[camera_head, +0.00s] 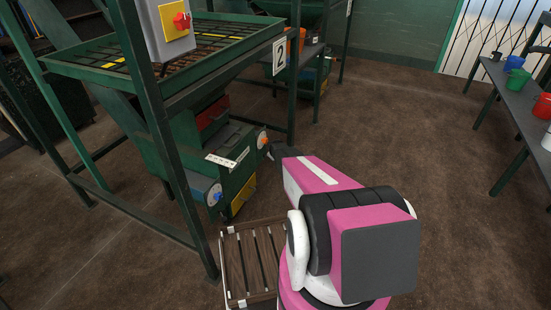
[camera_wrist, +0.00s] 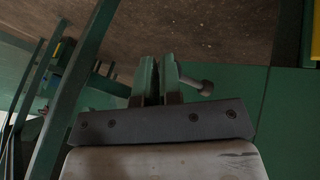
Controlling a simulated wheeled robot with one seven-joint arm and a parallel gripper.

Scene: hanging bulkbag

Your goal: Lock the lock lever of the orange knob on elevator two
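Elevator two is a green machine; its number 2 sign (camera_head: 279,54) shows in the head view. The orange knob (camera_head: 262,139) is on the far right side of its lower box. A grey rod with a round end (camera_wrist: 203,87), perhaps the lock lever, shows in the wrist view beside the right finger; I cannot tell if they touch. My gripper (camera_wrist: 157,72) has its two dark green-looking fingers close together with a narrow dark gap. I see nothing clearly held between them.
A blue knob (camera_head: 215,194) is on the box's near end. A slatted wooden pallet (camera_head: 240,303) lies in front. Green frame posts (camera_head: 160,130) stand left of the box. A table (camera_head: 513,92) with colored cups is at the right. The brown floor between is clear.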

